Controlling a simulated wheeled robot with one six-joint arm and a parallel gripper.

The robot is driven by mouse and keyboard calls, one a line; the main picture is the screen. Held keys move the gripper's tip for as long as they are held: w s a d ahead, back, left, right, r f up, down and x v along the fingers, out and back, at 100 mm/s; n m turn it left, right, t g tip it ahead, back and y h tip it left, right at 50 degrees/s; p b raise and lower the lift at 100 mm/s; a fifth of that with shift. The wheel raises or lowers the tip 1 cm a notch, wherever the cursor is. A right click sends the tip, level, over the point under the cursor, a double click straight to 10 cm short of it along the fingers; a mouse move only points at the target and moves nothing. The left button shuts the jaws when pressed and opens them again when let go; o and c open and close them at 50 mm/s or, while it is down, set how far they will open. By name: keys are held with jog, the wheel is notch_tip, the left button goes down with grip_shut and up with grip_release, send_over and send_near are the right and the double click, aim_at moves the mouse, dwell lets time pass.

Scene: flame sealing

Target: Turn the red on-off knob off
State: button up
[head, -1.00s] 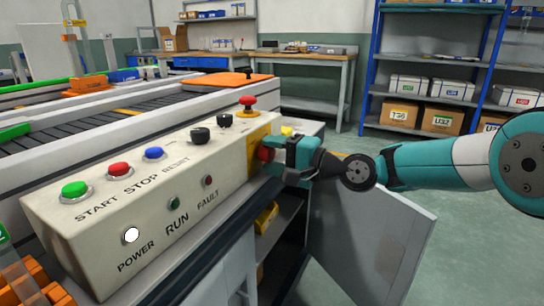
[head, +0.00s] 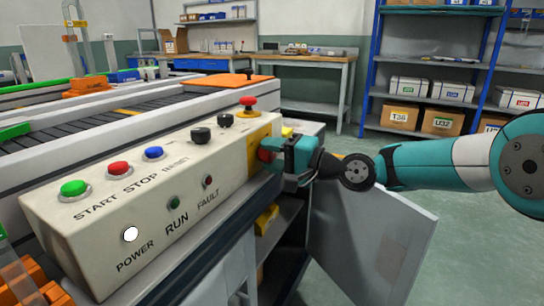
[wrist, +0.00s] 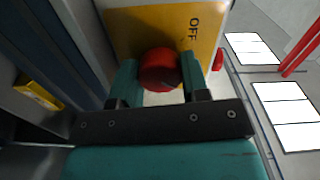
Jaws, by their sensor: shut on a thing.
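The red on-off knob (wrist: 160,70) sits on a yellow plate (wrist: 125,28) at the right end of the control box. In the wrist view, the word OFF shows on the plate to the right of the knob. My gripper (wrist: 160,77) is shut on the knob, with one teal finger on each side of it. In the head view my gripper (head: 280,157) reaches the plate (head: 258,143) from the right and hides most of the knob (head: 264,155). The knob's pointer direction cannot be told.
The control box (head: 150,215) carries green, red and blue buttons, black selectors, small lamps and a red mushroom button (head: 248,104) above the knob. A white POWER lamp (head: 131,234) looks lit. An open cabinet door (head: 370,240) hangs below my arm. A conveyor (head: 80,119) runs behind.

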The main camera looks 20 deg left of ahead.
jog(key=n+b, duration=0.2)
jog(key=n, duration=0.2)
jog(key=shift+f, duration=0.15)
jog(key=n+b, duration=0.3)
jog(key=n, duration=0.2)
jog(key=n+b, duration=0.4)
jog(key=n, duration=0.1)
jog(key=shift+n+b, duration=1)
jog(key=shift+n, duration=0.2)
jog(key=o, duration=0.7)
jog(key=shift+c, duration=0.2)
jog(key=shift+d, duration=0.1)
